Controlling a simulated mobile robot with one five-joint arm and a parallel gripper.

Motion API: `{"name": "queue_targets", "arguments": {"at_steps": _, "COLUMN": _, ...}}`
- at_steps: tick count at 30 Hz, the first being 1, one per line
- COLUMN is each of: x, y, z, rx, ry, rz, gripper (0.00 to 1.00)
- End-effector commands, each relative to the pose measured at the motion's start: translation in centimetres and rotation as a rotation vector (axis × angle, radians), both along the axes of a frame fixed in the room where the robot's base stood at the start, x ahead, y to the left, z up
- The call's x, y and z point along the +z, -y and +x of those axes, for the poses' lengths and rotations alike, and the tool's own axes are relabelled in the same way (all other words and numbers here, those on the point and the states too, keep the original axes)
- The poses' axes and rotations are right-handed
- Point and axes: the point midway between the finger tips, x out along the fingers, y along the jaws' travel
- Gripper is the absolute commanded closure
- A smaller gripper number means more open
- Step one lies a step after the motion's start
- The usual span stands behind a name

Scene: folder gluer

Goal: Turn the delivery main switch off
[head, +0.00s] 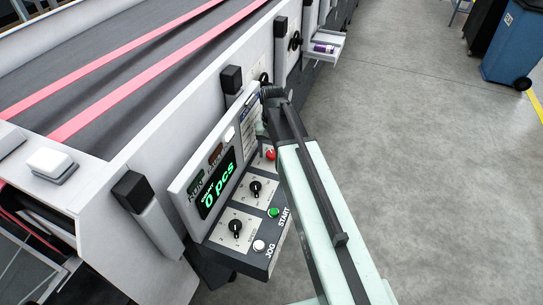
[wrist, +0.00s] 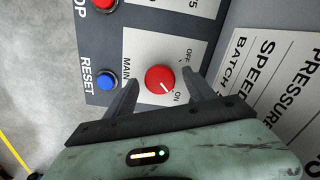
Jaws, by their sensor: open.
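The main switch is a round red knob (wrist: 160,79) on a white plate lettered MAIN, in the middle of the wrist view. Its white mark points toward the word ON, at the lower right; OFF stands at the upper right. My gripper (wrist: 159,70) is open, with one dark finger on each side of the knob. The left finger is apart from the knob; the right fingertip is close to its edge, and I cannot tell if it touches. In the head view my arm hides the switch and the gripper's fingers.
A blue RESET button (wrist: 107,80) sits left of the left finger, with a red button (wrist: 104,3) above it. A tilted lettered panel (wrist: 272,75) rises at the right. In the head view, the control box carries a display (head: 218,190), black knobs and a green START button (head: 273,212).

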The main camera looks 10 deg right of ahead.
Motion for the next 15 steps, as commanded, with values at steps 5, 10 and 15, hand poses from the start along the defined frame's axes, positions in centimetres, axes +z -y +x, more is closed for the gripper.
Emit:
{"name": "queue_targets", "arguments": {"at_steps": 5, "x": 0.17, "y": -0.02, "z": -0.01, "rx": 0.000, "ry": 0.000, "rz": 0.000, "gripper": 0.45}}
{"name": "queue_targets", "arguments": {"at_steps": 10, "x": 0.17, "y": -0.03, "z": 0.01, "rx": 0.000, "ry": 0.000, "rz": 0.000, "gripper": 0.93}}
{"name": "queue_targets", "arguments": {"at_steps": 15, "x": 0.17, "y": -0.18, "z": 0.02, "rx": 0.005, "ry": 0.000, "rz": 0.001, "gripper": 0.99}}
